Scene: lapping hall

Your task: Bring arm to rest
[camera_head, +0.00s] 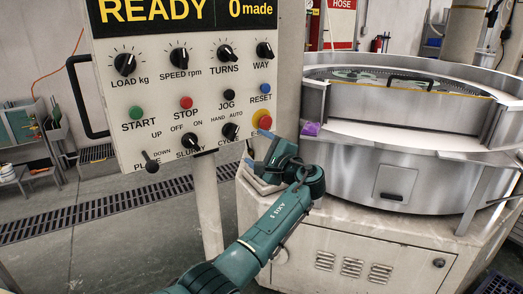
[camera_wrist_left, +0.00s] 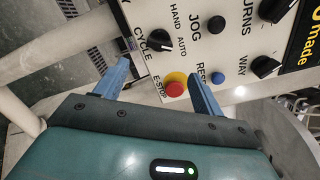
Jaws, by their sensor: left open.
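My left arm (camera_head: 280,215) reaches up from the bottom of the head view. Its left gripper (camera_head: 257,152) is at the lower right corner of the control panel (camera_head: 130,92). In the left wrist view the two blue fingers of the left gripper (camera_wrist_left: 160,68) stand apart with nothing between them. The red E-stop button (camera_wrist_left: 175,88) on its yellow ring shows beyond and between the fingers; whether a finger touches the panel I cannot tell. The E-stop (camera_head: 264,119) also shows in the head view, just above the gripper. My right gripper is not in view.
The panel's post (camera_head: 206,205) stands left of my arm. The round lapping machine (camera_head: 395,185) is close on the right, with a purple item (camera_head: 310,128) on its rim. A floor grating (camera_head: 90,212) runs across open floor at left.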

